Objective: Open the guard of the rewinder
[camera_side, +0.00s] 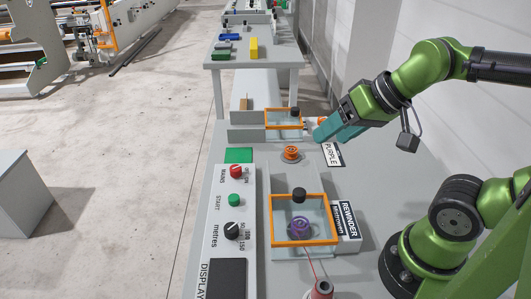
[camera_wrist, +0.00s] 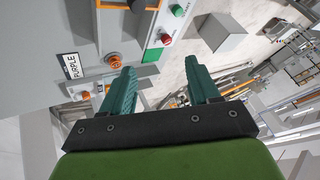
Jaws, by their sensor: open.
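The rewinder guard (camera_side: 305,242) is a clear cover with an orange frame and a black knob (camera_side: 299,194) at its far edge. It appears closed over a purple spool (camera_side: 299,225), beside the REWINDER label (camera_side: 346,220). In the wrist view, part of an orange frame (camera_wrist: 112,4) with a black knob (camera_wrist: 138,5) shows at the top edge. My gripper (camera_side: 322,132) has teal fingers and is beyond the rewinder guard, near the PURPLE label (camera_side: 332,154), apart from the guard. In the wrist view my gripper (camera_wrist: 160,66) is open with nothing between its fingers.
A second orange-framed cover (camera_side: 283,126) stands farther back, close to my fingers. An orange spool (camera_side: 290,153) stands between the two covers. A control panel (camera_side: 219,215) with red, green and black knobs runs along the left. A red thread spool (camera_side: 321,289) is in front.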

